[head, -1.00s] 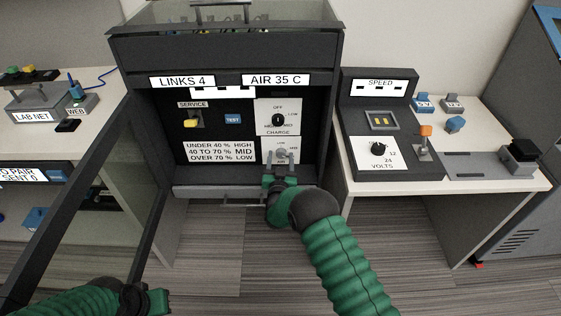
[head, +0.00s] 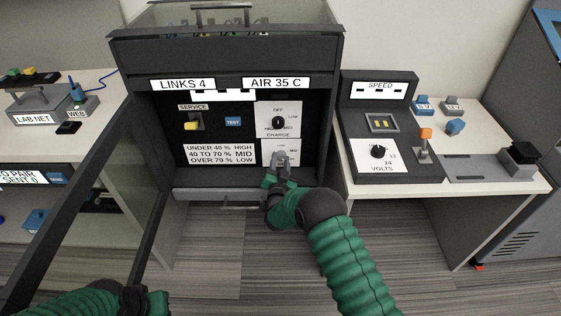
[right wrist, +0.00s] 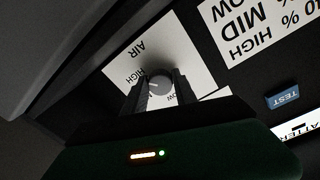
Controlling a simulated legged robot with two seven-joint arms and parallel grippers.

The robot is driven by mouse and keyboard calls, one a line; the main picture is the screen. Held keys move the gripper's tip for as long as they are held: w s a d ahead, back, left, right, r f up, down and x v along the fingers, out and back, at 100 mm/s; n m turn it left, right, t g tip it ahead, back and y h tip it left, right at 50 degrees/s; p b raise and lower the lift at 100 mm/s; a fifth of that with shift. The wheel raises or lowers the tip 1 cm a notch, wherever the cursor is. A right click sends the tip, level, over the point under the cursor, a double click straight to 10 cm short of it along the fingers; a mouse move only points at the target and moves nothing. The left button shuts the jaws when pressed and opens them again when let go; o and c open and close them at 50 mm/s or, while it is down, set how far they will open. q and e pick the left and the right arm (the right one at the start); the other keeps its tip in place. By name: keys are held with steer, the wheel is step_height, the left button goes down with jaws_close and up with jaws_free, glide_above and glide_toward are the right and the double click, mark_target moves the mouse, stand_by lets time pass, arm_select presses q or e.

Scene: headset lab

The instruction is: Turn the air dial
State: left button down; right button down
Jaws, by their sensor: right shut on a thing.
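The air dial (right wrist: 160,86) is a round grey knob on a white plate (right wrist: 127,53) marked AIR, HIGH and LOW in the right wrist view. In the head view the dial (head: 280,157) sits at the lower right of the dark cabinet panel, partly hidden by my gripper. My right gripper (right wrist: 160,92) is shut on the dial, with one finger on each side of it. It also shows in the head view (head: 281,162). My left gripper (head: 146,301) is low at the left edge area, away from the panel, and its fingers are not clear.
Above the air dial is the charge dial (head: 278,122). The panel also has a yellow service switch (head: 191,124) and a blue TEST button (head: 233,119). An open glass door (head: 110,190) stands at the left. A bench (head: 480,188) with a volts dial (head: 378,151) stands right.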

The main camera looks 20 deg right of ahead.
steer(key=c, duration=1)
jaws_free()
steer(key=shift+s+a, duration=0.1)
steer(key=shift+s, duration=0.2)
steer(key=p+v, duration=0.5)
steer(key=v, duration=1.1)
steer(key=shift+s, duration=0.2)
steer(key=shift+f, duration=0.1)
